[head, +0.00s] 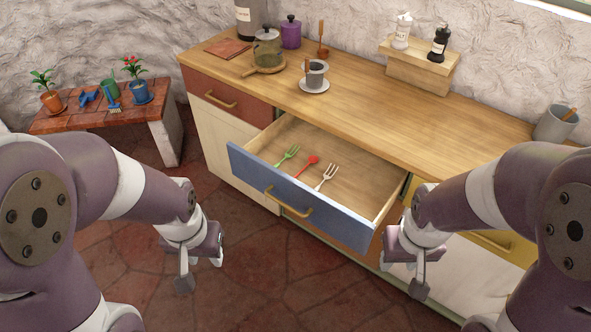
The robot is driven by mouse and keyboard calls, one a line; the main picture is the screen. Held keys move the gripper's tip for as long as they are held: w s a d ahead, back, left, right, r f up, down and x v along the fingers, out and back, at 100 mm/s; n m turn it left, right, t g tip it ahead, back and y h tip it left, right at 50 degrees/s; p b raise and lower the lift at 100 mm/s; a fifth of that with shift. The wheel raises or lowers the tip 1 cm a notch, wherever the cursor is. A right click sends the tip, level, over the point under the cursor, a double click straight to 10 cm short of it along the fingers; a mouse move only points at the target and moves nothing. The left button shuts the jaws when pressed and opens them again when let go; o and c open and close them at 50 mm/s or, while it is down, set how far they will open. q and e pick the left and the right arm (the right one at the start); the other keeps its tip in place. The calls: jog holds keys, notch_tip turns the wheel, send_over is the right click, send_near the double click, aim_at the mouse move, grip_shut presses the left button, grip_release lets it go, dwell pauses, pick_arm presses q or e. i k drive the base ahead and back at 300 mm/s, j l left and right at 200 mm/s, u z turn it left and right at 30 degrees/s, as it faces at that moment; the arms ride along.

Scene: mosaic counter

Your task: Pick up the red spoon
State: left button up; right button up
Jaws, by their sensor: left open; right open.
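The red spoon (307,166) lies in the open blue-fronted drawer (300,200), between a green fork (287,155) on its left and a white fork (326,176) on its right. My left gripper (202,275) is open and empty, in front of the drawer and to its left, apart from it. My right gripper (402,281) is open and empty, in front of the counter to the right of the drawer. Nothing hides the spoon.
The wooden counter (420,135) carries a grey cup on a saucer (314,86), a glass pot (267,48), a purple canister (291,33) and a grey crock (555,124). A small shelf (420,66) holds two bottles. A low bench (75,118) with potted plants stands left. The drawer's right part is clear.

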aim_at(313, 159)
jog(key=i+j, duration=0.2)
jog(key=i, duration=0.2)
jog(key=i+j+z, duration=0.1)
jog(key=i+j, duration=0.15)
jog(key=i, duration=0.15)
jog(key=i+j+z, duration=0.1)
jog(key=i+j, duration=0.15)
jog(key=i, duration=0.2)
jog(key=z, duration=1.45)
